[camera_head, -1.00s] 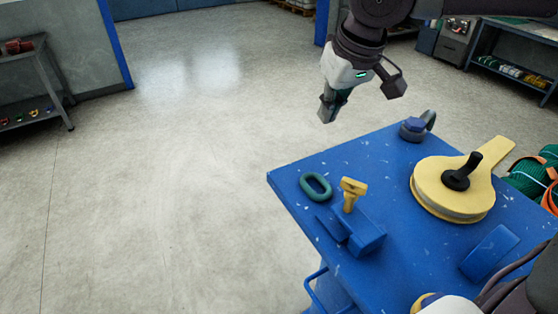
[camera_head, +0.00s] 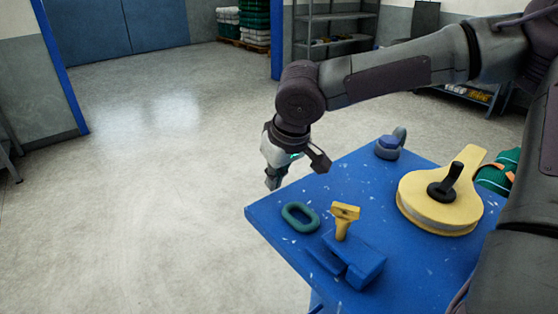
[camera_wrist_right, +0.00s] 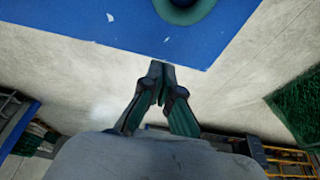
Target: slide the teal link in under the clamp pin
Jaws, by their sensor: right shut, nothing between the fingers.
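The teal link (camera_head: 288,217), an oval ring, lies flat on the blue table (camera_head: 400,275) near its left edge. Part of it shows at the top of the right wrist view (camera_wrist_right: 186,14). The yellow clamp pin (camera_head: 342,227) with a T-shaped head stands upright at a blue clamp block (camera_head: 352,262), just right of the link. My right gripper (camera_head: 272,184) is shut and empty. It is beyond the table's far left edge, apart from the link. In the wrist view its fingertips (camera_wrist_right: 162,68) meet close to the table edge. My left gripper is not in view.
A yellow round tool with a black handle (camera_head: 440,205) lies on the right of the table. A grey shackle-like piece with a blue part (camera_head: 390,147) sits at the far edge. Open floor (camera_head: 150,200) lies to the left. Shelves (camera_head: 330,30) stand at the back.

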